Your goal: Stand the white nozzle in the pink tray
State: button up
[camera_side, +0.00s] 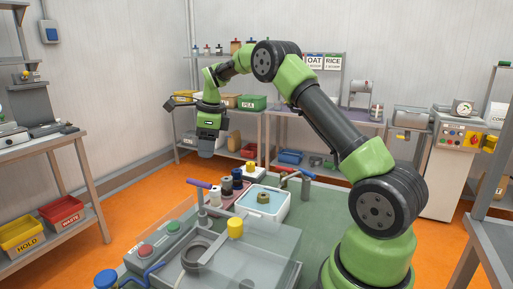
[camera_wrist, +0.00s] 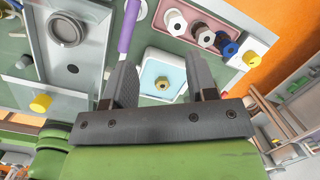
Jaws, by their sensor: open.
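The pink tray (camera_wrist: 190,14) lies at the upper right of the wrist view, and in the side view the tray (camera_side: 207,201) is partly hidden. A pale nozzle (camera_wrist: 175,22), a dark brown one (camera_wrist: 205,37) and a blue one (camera_wrist: 227,47) stand in it. My gripper (camera_wrist: 164,80) is open and empty, high above the bench in the side view (camera_side: 206,153).
A white bin (camera_wrist: 151,56) with a light blue floor holds an olive-yellow nozzle (camera_wrist: 162,83), seen between my fingers. A purple handle (camera_wrist: 130,24) stands left of the bin. A grey machine (camera_side: 210,262) and a yellow knob (camera_side: 235,227) occupy the bench front.

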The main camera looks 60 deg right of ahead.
jog(key=s+a+r+n+t, duration=0.3)
jog(key=s+a+r+n, duration=0.8)
jog(key=a+r+n, duration=0.2)
jog(key=s+a+f+n+t+y, duration=0.1)
jog(key=s+a+n, duration=0.2)
jog(key=s+n, duration=0.3)
jog(key=s+a+f+n+t, duration=0.1)
jog(key=s+a+n, duration=0.2)
jog(key=s+n, duration=0.3)
jog(key=s, duration=0.3)
jog(key=shift+a+y, duration=0.2)
jog(key=shift+y, duration=0.2)
